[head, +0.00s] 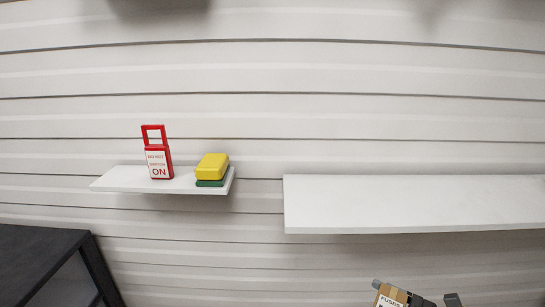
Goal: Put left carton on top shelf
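A brown carton (391,294) with a white label reading "FUSES" shows at the bottom edge, right of centre; its lower part is cut off. My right gripper (397,291) has dark grey fingers at the carton's two sides and appears shut on it. The carton is tilted and sits below the front of the long white shelf (415,205), apart from it. That shelf is bare. My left gripper is not in view.
A dark-framed cabinet (40,250) stands at lower left. The slatted wall above both shelves is clear.

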